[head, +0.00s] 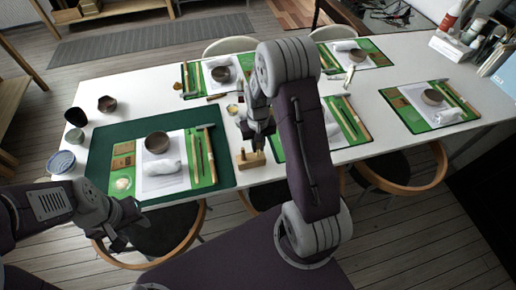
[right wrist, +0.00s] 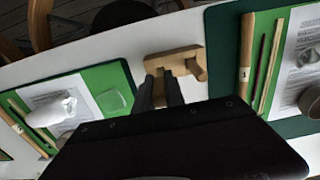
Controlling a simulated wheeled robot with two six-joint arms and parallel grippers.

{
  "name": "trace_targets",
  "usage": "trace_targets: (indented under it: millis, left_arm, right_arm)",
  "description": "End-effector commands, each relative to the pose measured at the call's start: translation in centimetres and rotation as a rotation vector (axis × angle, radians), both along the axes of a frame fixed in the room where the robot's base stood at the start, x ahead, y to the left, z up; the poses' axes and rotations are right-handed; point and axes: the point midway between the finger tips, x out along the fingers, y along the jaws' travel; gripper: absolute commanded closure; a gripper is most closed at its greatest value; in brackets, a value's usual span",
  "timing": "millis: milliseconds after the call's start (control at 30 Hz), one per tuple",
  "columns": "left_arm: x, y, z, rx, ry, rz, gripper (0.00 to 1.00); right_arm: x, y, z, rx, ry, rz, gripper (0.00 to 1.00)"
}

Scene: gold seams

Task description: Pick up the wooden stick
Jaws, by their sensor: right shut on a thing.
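A small wooden stand (head: 248,159) is at the table's near edge, right of the dark green mat; it also shows in the right wrist view (right wrist: 174,60). A short peg (right wrist: 200,73) rises at one end. My right gripper (head: 256,146) is right over the stand, its fingers (right wrist: 161,90) pointing at it. It is shut on a slim wooden stick at the stand, mostly hidden between the fingers. I cannot tell whether the stick is clear of the stand. My left gripper (head: 130,228) is open and empty, in front of the table's near left edge.
A dark green mat (head: 228,178) bears a bowl (head: 157,143), a white cloth (head: 161,168) and long flat wooden pieces (head: 211,155). Several similar green settings cover the table. Cups (head: 62,162) stand at the left edge. Stools are close to the near edge.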

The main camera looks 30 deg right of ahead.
Motion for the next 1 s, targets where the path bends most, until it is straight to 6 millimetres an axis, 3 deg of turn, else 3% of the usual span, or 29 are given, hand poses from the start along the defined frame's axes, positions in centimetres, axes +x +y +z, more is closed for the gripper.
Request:
trace_targets:
  millis: [100,400,600,833,1000]
  left_arm:
    - [0.0,0.0,0.1,0.000,0.000,0.000,0.64]
    - [0.0,0.0,-0.1,0.000,0.000,0.000,0.64]
    - [0.0,0.0,0.1,0.000,0.000,0.000,0.64]
    - [0.0,0.0,0.1,0.000,0.000,0.000,0.64]
    - [0.0,0.0,0.1,0.000,0.000,0.000,0.64]
  right_arm:
    - [-0.3,-0.1,2.5,0.000,-0.003,-0.001,1.00]
    - [-7.2,-2.1,6.5,-0.001,-0.004,-0.005,1.00]
    - [-10.2,-2.9,8.4,0.000,-0.002,-0.003,1.00]
    - [-11.3,-3.1,8.9,0.000,0.000,0.000,1.00]
    - [-10.4,-2.2,8.6,0.005,-0.003,0.030,1.00]
